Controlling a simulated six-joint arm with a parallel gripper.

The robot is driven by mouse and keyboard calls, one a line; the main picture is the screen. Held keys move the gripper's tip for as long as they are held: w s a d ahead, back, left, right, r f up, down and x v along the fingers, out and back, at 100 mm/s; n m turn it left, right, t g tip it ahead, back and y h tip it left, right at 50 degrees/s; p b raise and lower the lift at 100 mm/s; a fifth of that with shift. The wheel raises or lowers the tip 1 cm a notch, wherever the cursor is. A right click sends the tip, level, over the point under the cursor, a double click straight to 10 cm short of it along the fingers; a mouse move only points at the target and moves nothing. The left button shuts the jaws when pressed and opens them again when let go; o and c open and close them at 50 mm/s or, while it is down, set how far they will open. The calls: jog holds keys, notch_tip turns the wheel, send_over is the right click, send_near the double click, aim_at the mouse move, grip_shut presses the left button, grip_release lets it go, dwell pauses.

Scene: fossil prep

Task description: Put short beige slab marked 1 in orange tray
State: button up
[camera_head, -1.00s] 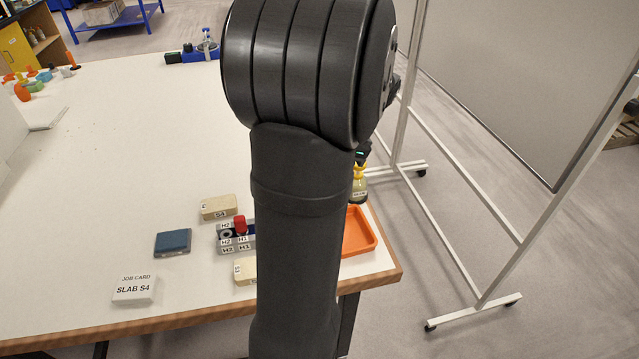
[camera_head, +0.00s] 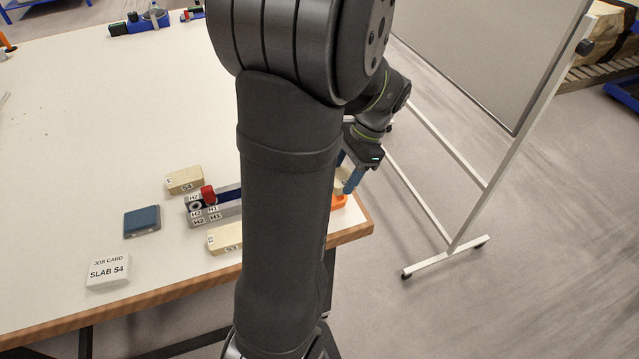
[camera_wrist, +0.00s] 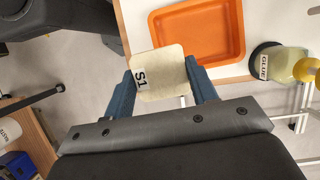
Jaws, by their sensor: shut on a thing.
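The short beige slab marked S1 (camera_wrist: 158,74) is between the blue fingers of my gripper (camera_wrist: 162,86), which is shut on it. In the wrist view the slab overlaps the near-left corner of the orange tray (camera_wrist: 240,45), and the tray's visible floor is empty. In the head view my gripper (camera_head: 350,178) is just right of my arm, with a bit of the slab (camera_head: 341,187) between its fingers above the orange tray (camera_head: 339,203). My arm hides most of the tray there. The slab's height above it is hard to tell.
A glue bottle (camera_wrist: 287,65) stands right of the tray in the wrist view. Slab S4 (camera_head: 185,179), slab S3 (camera_head: 226,238), a grey block holder (camera_head: 200,213), a blue block (camera_head: 142,221) and a job card reading SLAB S4 (camera_head: 108,270) lie left of my arm.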

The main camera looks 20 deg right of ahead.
jog(key=w+a+f, duration=0.1)
jog(key=w, duration=0.1)
jog(key=w+a+f, duration=0.1)
jog(key=w, duration=0.1)
jog(key=w+a+f, duration=0.1)
jog(key=f, duration=0.1)
jog(key=shift+w+a, duration=0.2)
jog(key=shift+w, duration=0.2)
jog(key=shift+f, duration=2)
jog(key=shift+f, duration=0.1)
jog(key=o, duration=1.1)
jog(key=v, duration=1.2)
